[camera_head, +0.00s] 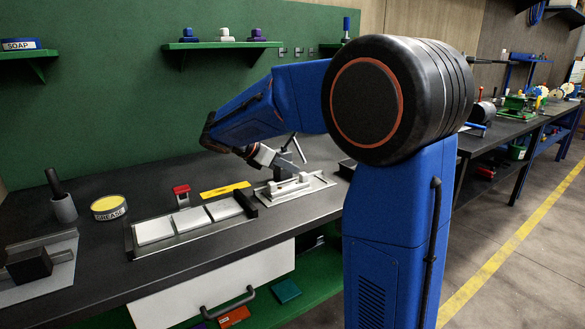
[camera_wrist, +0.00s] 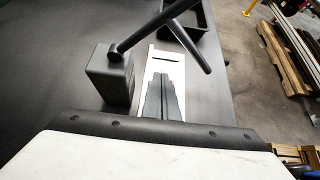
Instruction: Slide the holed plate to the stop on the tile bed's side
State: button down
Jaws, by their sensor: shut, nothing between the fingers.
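A pale fixture (camera_head: 318,184) lies on the bench right of the tile bed (camera_head: 133,252). A whitish plate with raised round parts (camera_head: 290,188) sits on it; which part is the holed plate is unclear here. In the wrist view a pale plate with a slot (camera_wrist: 166,66) runs under my gripper (camera_wrist: 163,78). My gripper, also in the head view (camera_head: 281,163), is shut and empty, its fingers over this plate; contact cannot be judged. A dark bar (camera_head: 245,203) stands at the bed's right end, towards the fixture; whether it is the stop is unclear.
A grey block with a dark lever (camera_wrist: 110,78) stands close left of my fingers. A red-topped stand (camera_head: 181,194), a yellow strip (camera_head: 225,190) and a grease tin (camera_head: 108,208) sit behind or left of the bed.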

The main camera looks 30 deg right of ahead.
jog(key=a, duration=1.1)
jog(key=shift+s+a+r, duration=0.15)
jog(key=shift+s+a, duration=0.05)
jog(key=shift+a, duration=0.05)
jog(key=shift+s, duration=0.1)
